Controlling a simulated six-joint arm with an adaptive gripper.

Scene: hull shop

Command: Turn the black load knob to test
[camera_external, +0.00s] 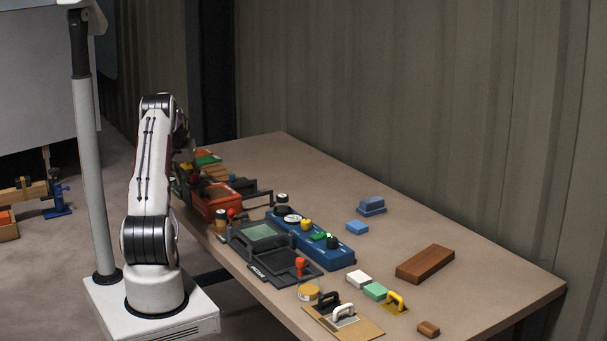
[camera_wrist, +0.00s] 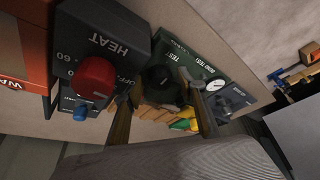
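The black load knob (camera_wrist: 164,80) sits on a dark green panel (camera_wrist: 196,52) whose labels read partly "TEST" and "END TEST". It is near the middle of the wrist view. My gripper (camera_wrist: 161,84) is open, with one finger on each side of the knob in the picture. Gaps show between the fingers and the knob, and I cannot tell whether the fingertips are level with it or above it. The knob's pointer is too dark to read. In the external view the arm hides my gripper and the knob, over the table's far left end.
A white dial (camera_wrist: 215,85) is on the other side. Orange and yellow pieces lie below. The table's right rear (camera_external: 330,165) is mostly clear.

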